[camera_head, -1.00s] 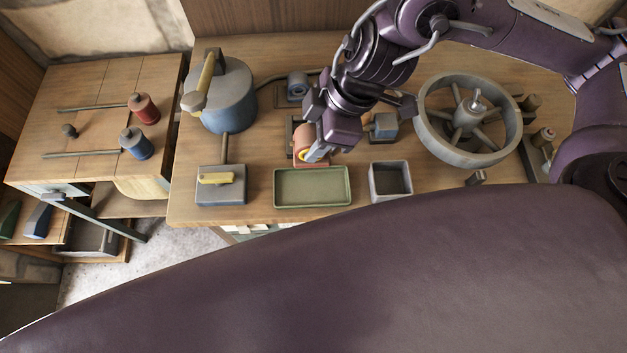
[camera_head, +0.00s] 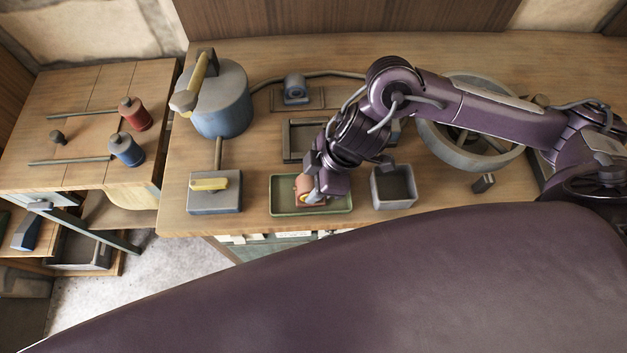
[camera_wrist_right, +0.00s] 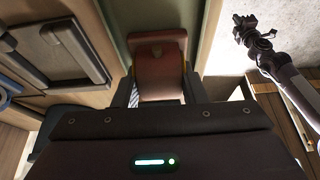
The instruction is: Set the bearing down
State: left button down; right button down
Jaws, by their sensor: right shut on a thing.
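The red bearing (camera_head: 304,187) is in my right gripper (camera_head: 313,189), low over the green tray (camera_head: 343,205) at the bench front. Whether it touches the tray floor cannot be told. In the right wrist view the bearing (camera_wrist_right: 160,65) sits between the two fingers, which are shut on it. The fingers partly hide it in the head view. An arm end that looks like my left gripper (camera_wrist_right: 250,32) shows at upper right of the wrist view, away from the bearing; its jaw state is unclear.
Behind are an empty dark frame (camera_head: 287,142) and a blue-grey bearing (camera_head: 295,88). A large wheel (camera_head: 440,135) is partly hidden by my arm.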

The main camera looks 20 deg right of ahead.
pick_arm(q)
jog(key=shift+w, duration=0.3)
pick_arm(e)
jog(key=shift+f, duration=0.1)
jog(key=c, duration=0.9)
grip_release()
jog(key=shift+f, duration=0.1)
pick_arm(q)
jog(key=shift+s+a, duration=0.1)
pick_arm(e)
jog(key=shift+r, duration=0.25)
pick_arm(q)
jog(key=shift+s+r+p, duration=0.1)
jog(key=shift+r+p, duration=0.3)
pick_arm(e)
jog(key=v, duration=1.1)
jog(key=shift+d+r, duration=0.25)
jog(key=shift+r, duration=0.1)
jog(key=shift+s, duration=0.1)
